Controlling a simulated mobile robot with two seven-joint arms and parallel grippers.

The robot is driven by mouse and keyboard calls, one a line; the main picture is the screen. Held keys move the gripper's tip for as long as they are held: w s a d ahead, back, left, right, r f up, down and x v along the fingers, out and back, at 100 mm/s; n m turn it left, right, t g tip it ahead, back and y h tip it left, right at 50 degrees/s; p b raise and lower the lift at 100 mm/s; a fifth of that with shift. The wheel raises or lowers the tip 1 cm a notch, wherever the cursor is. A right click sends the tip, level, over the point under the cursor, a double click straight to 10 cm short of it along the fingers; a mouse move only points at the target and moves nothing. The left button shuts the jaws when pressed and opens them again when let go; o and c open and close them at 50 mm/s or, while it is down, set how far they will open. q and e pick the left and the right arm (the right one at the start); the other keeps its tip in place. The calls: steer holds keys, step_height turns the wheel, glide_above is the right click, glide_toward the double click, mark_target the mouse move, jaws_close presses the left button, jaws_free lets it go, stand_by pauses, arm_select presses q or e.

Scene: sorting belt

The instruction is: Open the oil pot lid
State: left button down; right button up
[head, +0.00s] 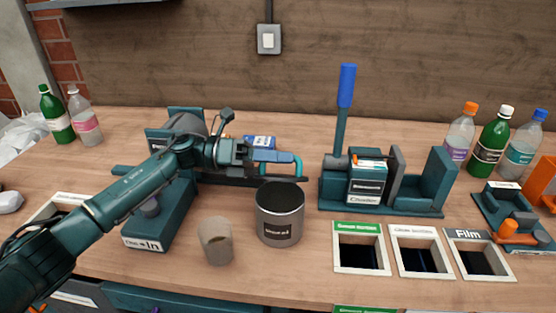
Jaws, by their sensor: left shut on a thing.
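The oil pot (280,221) is a dark grey metal cylinder with a small black label, standing upright on the bench in the middle of the head view. Its top is uncovered and its grey inside shows. My left gripper (282,161) is above and just behind the pot's rim. It is shut on a small part that looks like the lid's handle; the fingers hide most of it. A thin dark edge below the fingers looks like the lid (290,179), held above the back of the rim. My right gripper is not in view.
A greyish cup (215,241) stands close left of the pot. A teal machine with a blue lever (346,88) stands to the right, behind labelled bench openings (360,228). Bottles (492,140) stand at the far right, others at the far left.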

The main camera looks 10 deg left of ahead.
arm_select(q)
steer(key=c, duration=1.5)
jaws_free()
steer(key=shift+o, duration=0.2)
steer(key=shift+a, duration=0.1)
steer(key=shift+a, duration=0.3)
steer(key=a+b, duration=0.2)
steer(key=a, duration=1)
steer(key=shift+a+b, duration=0.2)
steer(key=shift+b, duration=0.15)
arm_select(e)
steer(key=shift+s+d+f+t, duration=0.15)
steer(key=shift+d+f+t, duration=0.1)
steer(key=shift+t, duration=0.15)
arm_select(q)
steer(key=shift+r, duration=0.1)
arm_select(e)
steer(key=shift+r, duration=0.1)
